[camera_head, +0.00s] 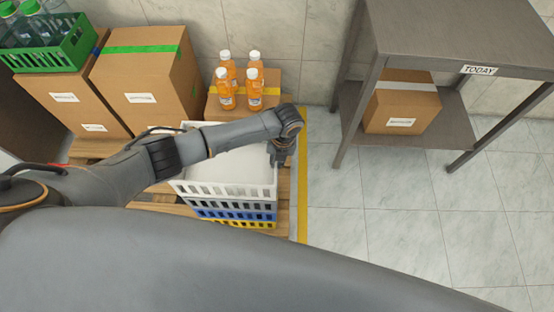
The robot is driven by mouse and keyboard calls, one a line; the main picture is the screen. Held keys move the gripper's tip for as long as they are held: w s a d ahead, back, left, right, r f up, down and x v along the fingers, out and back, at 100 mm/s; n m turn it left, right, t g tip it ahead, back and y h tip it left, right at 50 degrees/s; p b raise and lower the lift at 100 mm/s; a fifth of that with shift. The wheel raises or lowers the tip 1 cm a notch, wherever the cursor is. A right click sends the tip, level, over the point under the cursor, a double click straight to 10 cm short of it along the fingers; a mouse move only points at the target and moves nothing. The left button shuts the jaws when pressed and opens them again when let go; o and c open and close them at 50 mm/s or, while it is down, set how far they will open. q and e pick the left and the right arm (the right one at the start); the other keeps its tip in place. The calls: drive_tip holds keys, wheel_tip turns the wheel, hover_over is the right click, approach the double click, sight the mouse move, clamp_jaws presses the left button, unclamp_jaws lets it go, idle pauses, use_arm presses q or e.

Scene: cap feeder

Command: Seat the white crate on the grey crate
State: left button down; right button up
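The white crate (215,188) is on top of a stack of crates on a wooden pallet, left of the middle of the view. The grey crate (235,205) shows as a thin band directly under it; whether their rims are fully engaged cannot be told. My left arm reaches across the white crate and hides part of its far side. My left gripper (279,158) points down at the crate's right wall, near its far right corner. Its fingers are small and partly hidden, so open or shut cannot be told. My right gripper is not in view.
Under the grey crate are a blue crate (237,215) and a yellow crate (250,225). Orange bottles (227,88) on a carton and taller cartons (148,80) stand behind. A metal table (450,40) stands right. The tiled floor (370,210) between is clear.

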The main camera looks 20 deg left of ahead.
use_arm(q)
drive_tip(key=shift+r, duration=0.1)
drive_tip(key=shift+f, duration=0.35)
idle(0.4)
drive_tip(key=c, duration=1.4)
unclamp_jaws()
drive_tip(key=shift+c, duration=0.2)
drive_tip(key=shift+o, duration=0.2)
